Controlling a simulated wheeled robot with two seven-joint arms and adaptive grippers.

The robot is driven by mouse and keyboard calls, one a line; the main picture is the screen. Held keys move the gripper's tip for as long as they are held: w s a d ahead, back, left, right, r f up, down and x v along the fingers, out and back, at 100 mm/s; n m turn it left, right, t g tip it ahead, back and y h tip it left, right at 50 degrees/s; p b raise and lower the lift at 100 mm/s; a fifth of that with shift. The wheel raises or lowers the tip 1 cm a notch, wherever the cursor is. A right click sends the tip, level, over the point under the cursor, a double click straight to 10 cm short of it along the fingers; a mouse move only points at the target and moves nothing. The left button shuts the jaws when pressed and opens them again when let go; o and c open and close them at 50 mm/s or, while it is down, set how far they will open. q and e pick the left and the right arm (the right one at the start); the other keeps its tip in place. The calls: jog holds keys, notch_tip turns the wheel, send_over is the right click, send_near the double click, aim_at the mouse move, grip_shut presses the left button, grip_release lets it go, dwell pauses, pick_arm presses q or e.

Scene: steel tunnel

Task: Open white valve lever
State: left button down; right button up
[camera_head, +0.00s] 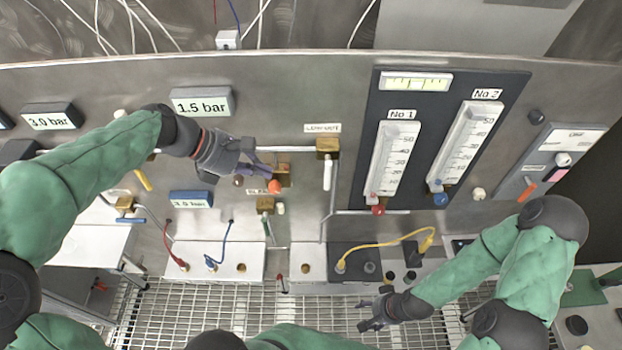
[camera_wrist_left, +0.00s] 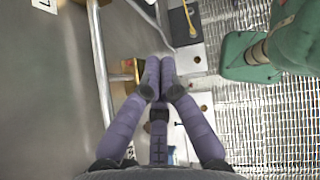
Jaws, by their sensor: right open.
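The white valve lever (camera_head: 327,173) hangs straight down from a brass valve block (camera_head: 328,147) on the steel panel, left of the dark gauge board. My left gripper (camera_head: 268,172) is to the left of this lever and apart from it, in front of another brass valve with an orange knob (camera_head: 274,187). In the left wrist view its fingertips (camera_wrist_left: 160,78) meet, with nothing visible between them. A brass block (camera_wrist_left: 130,66) shows partly behind them; I cannot tell which valve it belongs to. My right gripper (camera_head: 372,314) is open and empty, low over the floor grating.
The gauge board (camera_head: 352,190) stands right of the white lever. A pipe (camera_head: 333,203) runs beside it. Below are a white box (camera_head: 215,258) with red and blue cables and a dark box (camera_head: 350,262) with a yellow cable (camera_head: 385,245). Metal grating (camera_head: 260,310) covers the floor.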

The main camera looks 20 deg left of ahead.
aim_at(327, 173)
pick_arm(q)
jog(key=w+d+r+p+x, duration=0.1)
jog(key=r+x, duration=0.1)
jog(key=x, duration=1)
jog(key=shift+w+d+f, duration=0.15)
jog(key=shift+d+f, duration=0.1)
jog(key=shift+d, duration=0.3)
